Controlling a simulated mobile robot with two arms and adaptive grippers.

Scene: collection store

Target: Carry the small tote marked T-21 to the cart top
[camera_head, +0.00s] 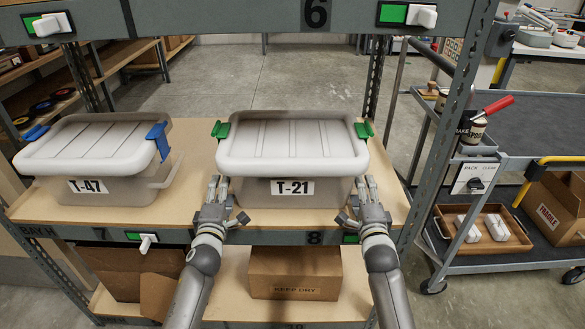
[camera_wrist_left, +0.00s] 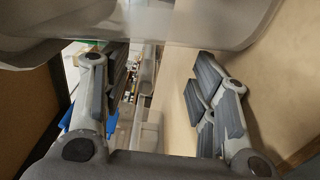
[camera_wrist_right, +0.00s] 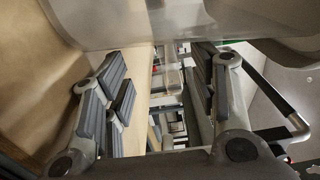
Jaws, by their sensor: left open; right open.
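The small grey tote marked T-21 (camera_head: 291,165) sits lidded on the shelf, with a green latch at each end. My left gripper (camera_head: 223,200) is open and empty at its front left corner. My right gripper (camera_head: 361,202) is open and empty at its front right corner. The tote's pale body fills the top of the left wrist view (camera_wrist_left: 150,25) and the right wrist view (camera_wrist_right: 150,22). The cart top (camera_head: 540,120) is a dark grey surface at the right. Whether either gripper touches the tote I cannot tell.
Tote T-47 (camera_head: 98,160), with blue latches, stands left on the same shelf board (camera_head: 400,200). A shelf upright (camera_head: 445,130) stands between T-21 and the cart. A KEEP DRY carton (camera_head: 295,273) is below.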

